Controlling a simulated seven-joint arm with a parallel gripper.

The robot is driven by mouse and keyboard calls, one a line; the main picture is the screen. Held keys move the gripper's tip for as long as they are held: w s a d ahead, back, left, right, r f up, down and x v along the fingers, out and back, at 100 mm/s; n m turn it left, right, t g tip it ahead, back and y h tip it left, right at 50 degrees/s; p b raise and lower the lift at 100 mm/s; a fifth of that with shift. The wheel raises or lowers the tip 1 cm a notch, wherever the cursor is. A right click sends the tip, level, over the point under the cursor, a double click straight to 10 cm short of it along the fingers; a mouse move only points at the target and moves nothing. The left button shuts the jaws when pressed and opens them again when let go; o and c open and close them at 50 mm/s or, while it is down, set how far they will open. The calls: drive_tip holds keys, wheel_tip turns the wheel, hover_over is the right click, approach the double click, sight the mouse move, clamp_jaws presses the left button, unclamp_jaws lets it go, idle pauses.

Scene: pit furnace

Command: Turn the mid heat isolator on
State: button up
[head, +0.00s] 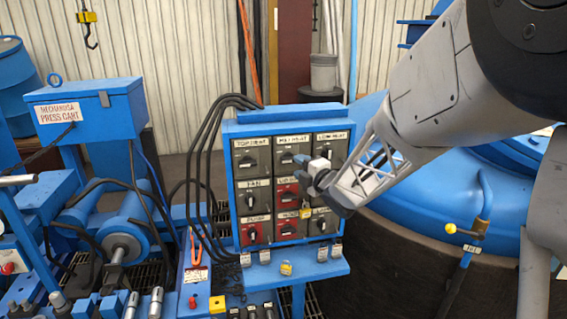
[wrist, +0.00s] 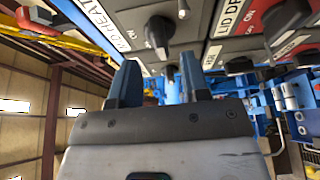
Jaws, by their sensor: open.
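The mid heat isolator (head: 287,157) is a dark grey switch box with a black rotary knob, in the middle of the top row of the blue panel. Its label shows above it. My gripper (head: 304,169) is in front of the panel, just right of and below this knob, and hides part of the switches there. In the wrist view the black mid heat knob (wrist: 160,32) stands beyond the fingertips, by its label. My gripper (wrist: 158,72) is open, with nothing held. A gap shows between fingers and that knob. I cannot tell its exact setting.
The top heat switch (head: 246,161) is to the left and the low heat switch (head: 334,150) to the right. Red switches, including the lid one (wrist: 287,20), sit below. Black cables (head: 205,140) run along the panel's left side. A blue furnace (head: 420,200) stands right.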

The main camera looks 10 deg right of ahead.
sight(292, 161)
drive_tip(key=shift+x, duration=2.1)
clamp_jaws()
